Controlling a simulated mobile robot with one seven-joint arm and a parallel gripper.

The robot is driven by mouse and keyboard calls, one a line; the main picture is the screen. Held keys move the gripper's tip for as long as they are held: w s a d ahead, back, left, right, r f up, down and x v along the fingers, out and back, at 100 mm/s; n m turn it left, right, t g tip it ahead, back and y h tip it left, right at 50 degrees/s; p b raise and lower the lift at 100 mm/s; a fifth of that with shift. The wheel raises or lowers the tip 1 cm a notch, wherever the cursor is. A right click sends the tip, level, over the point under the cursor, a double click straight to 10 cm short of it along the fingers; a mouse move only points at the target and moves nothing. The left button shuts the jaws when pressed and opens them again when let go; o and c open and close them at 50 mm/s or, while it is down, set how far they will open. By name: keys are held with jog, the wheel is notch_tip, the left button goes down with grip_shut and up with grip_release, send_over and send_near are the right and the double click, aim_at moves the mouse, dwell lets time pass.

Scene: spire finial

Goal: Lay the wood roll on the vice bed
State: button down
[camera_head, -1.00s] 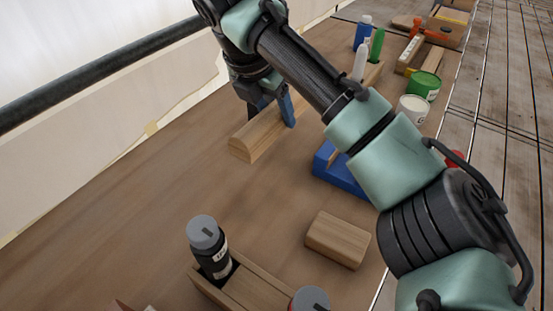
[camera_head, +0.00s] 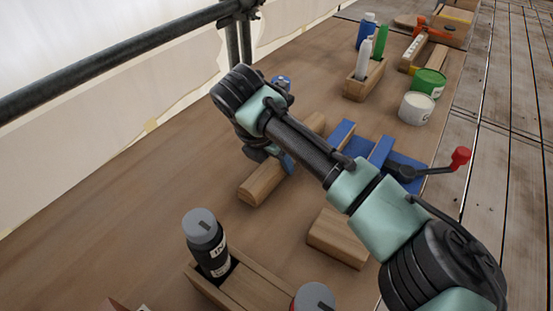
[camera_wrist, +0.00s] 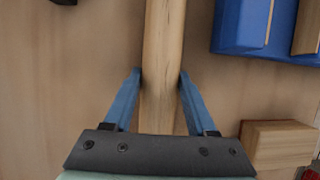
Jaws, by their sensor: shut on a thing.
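The wood roll (camera_head: 262,188) is a long pale half-round bar left of the vice in the head view. My gripper (camera_head: 287,163) is shut on its middle; the arm hides part of the roll. In the wrist view, the blue fingers of my gripper (camera_wrist: 160,74) press both sides of the roll (camera_wrist: 162,35), which runs lengthwise between them. The blue vice (camera_head: 407,172) stands to the right with upright jaws and a red-knobbed handle; my arm partly covers its bed. The vice (camera_wrist: 240,32) also shows at the wrist view's upper right. I cannot tell the roll's height above the bench.
A wooden block (camera_head: 337,240) lies in front of the vice. A wooden rack (camera_head: 245,286) with a dark bottle (camera_head: 206,242) is at the front. A white tub (camera_head: 417,108) and a green tub (camera_head: 430,83) stand behind the vice. Bench to the left is clear.

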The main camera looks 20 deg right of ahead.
jog(key=shift+c, duration=2.3)
grip_release()
jog(key=shift+o, duration=1.3)
